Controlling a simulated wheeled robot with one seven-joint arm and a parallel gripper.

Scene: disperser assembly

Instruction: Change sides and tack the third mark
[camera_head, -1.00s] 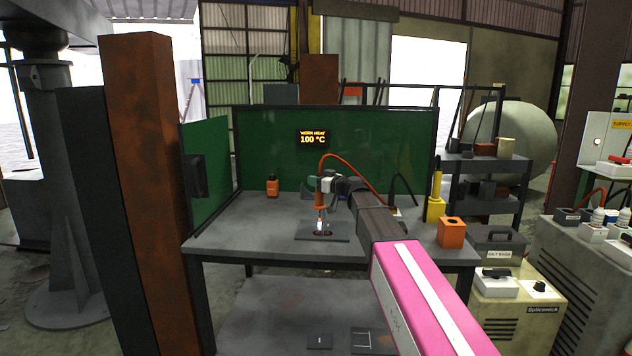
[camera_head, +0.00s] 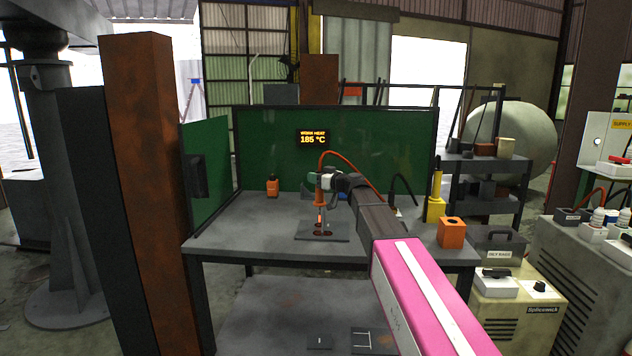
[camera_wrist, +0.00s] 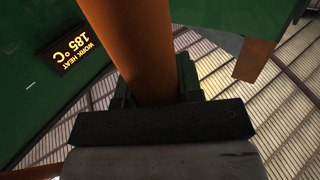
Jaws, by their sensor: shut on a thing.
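My gripper (camera_head: 318,181) is shut on an orange-brown torch (camera_head: 319,196) with an orange cable, held nearly upright over the table. Its tip points down at a dark plate (camera_head: 310,233) lying on the table, and a red glow shows at and under the tip. Whether the tip touches the work is too small to tell. The torch body (camera_wrist: 135,45) fills the upper middle of the wrist view; its tip is not seen there. The display (camera_head: 313,137) on the green screen reads WORK HEAT 185 °C.
The grey table (camera_head: 235,240) has green screens at the back and left. A yellow holder (camera_head: 435,208) and an orange box (camera_head: 451,232) stand at the right. Several dark plates (camera_head: 319,342) lie on the lower shelf.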

